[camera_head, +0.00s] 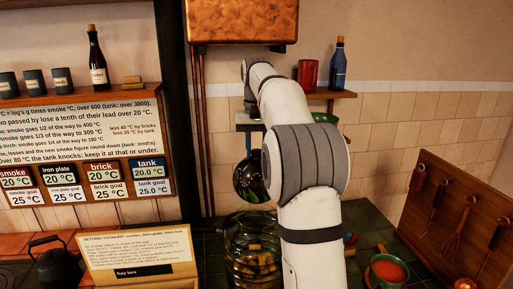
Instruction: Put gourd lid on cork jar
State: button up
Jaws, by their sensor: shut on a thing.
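The cork jar (252,245) is a wide clear glass jar with corks inside, standing on the dark green tiled surface at the bottom middle. A dark, glossy round thing, which looks like the gourd lid (248,182), hangs in the air above the jar, clear of it. My gripper (252,148) is shut on it from above. My white arm covers the right side of the lid, part of the jar and much of the gripper, so the grip itself is hard to see.
A sign box (140,262) stands left of the jar, with a black kettle (60,265) beyond. An orange-filled cup (388,272) and a utensil board (447,215) are at right. A wall shelf (340,94) holds a red mug (308,73) and blue bottle (339,66).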

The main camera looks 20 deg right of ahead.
jog(key=shift+s+f+b, duration=0.1)
jog(key=shift+f+b, duration=1.65)
jog(key=shift+f, duration=1.25)
jog(key=shift+f+b, duration=0.75)
jog(key=shift+f, duration=0.95)
jog(key=o, duration=1)
jog(key=shift+o, duration=0.2)
jog(key=shift+r, duration=0.1)
notch_tip(320, 180, up, 8)
jog(key=shift+f, duration=0.15)
